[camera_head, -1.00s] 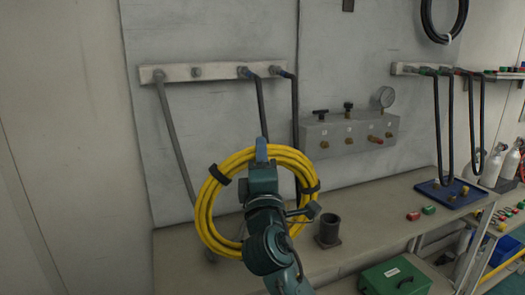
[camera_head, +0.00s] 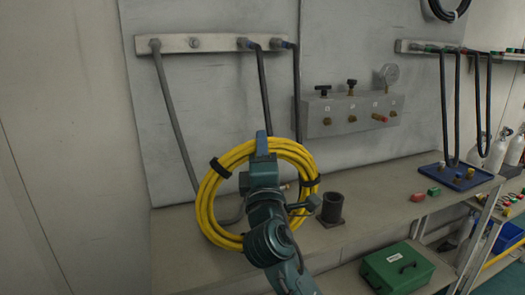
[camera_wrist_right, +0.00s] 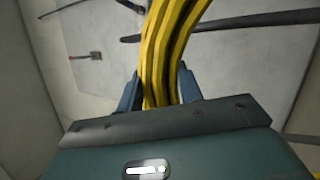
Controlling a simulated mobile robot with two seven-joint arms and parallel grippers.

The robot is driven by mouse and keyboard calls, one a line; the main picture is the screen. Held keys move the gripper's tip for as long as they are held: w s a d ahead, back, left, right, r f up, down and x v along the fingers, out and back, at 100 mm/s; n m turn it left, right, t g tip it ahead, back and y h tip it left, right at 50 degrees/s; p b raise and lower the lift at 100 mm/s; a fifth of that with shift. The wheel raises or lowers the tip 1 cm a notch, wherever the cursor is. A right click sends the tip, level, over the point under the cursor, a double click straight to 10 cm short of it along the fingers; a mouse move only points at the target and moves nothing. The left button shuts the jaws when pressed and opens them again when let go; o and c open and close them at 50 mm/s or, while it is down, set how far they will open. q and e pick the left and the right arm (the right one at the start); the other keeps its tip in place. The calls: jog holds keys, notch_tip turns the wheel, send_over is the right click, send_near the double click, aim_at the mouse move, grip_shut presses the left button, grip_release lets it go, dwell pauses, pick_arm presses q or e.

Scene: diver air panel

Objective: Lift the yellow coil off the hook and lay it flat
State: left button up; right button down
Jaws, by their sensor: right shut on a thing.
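The yellow coil (camera_head: 209,196) is a round bundle of hose bound with black straps. It hangs roughly upright from my right gripper (camera_head: 262,146), in front of the workbench. My right gripper is shut on the top of the coil, and its arm hides part of the ring's middle and lower right. In the right wrist view the yellow strands (camera_wrist_right: 165,50) pass between the two fingers. The coil is off the wall rail (camera_head: 215,42), which is well above it. My left gripper is not in view.
The workbench (camera_head: 370,185) runs along the wall. A dark cylinder on a base (camera_head: 332,208) stands just right of the coil. A valve panel with a gauge (camera_head: 350,115), red and green blocks (camera_head: 418,197) and a blue tray (camera_head: 478,180) are farther right. A green case (camera_head: 397,270) sits below.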

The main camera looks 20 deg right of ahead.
jog(key=shift+f+b, duration=0.55)
jog(key=shift+f, duration=0.2)
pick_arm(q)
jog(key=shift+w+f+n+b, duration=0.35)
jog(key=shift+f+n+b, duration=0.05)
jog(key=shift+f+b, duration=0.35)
pick_arm(e)
jog(key=shift+f, duration=0.8)
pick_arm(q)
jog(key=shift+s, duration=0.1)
